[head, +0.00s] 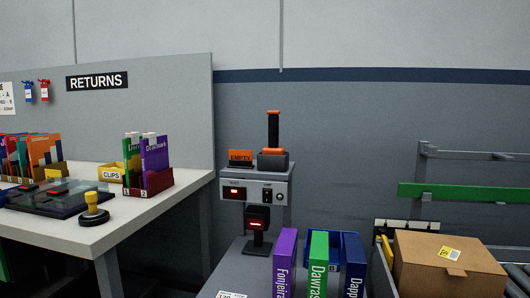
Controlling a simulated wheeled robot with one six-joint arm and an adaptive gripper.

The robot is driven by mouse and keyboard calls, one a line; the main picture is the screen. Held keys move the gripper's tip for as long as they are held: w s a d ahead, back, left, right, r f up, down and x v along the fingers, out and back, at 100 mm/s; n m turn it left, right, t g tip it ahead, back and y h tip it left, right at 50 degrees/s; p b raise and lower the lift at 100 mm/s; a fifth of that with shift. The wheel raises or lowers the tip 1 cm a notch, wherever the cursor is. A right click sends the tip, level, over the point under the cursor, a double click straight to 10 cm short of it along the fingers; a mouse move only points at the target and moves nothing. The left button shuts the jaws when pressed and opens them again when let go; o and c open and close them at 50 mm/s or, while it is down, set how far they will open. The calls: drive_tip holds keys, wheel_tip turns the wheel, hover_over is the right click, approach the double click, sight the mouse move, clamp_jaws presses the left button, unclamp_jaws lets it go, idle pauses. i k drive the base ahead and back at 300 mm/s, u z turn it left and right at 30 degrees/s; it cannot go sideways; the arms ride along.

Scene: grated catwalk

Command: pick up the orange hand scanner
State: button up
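What looks like the orange hand scanner (273,132) stands upright at the centre of the head view. It has a black grip with an orange cap and an orange lower part. Its lower end sits in a dark cradle (273,162) on top of a grey box (264,191) with a red display and a switch. How deep it sits in the cradle is hidden. My gripper is not in view.
An orange "EMPTY" sign (240,158) stands just left of the cradle. A dark device with a red light (257,222) is below the box. Purple and green binders (318,262) stand in front, a cardboard box (447,264) at right, a white table (115,225) at left.

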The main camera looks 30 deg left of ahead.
sight(273, 148)
drive_tip(key=u, duration=1.4)
drive_tip(key=i, duration=0.95)
drive_tip(key=u, duration=0.7)
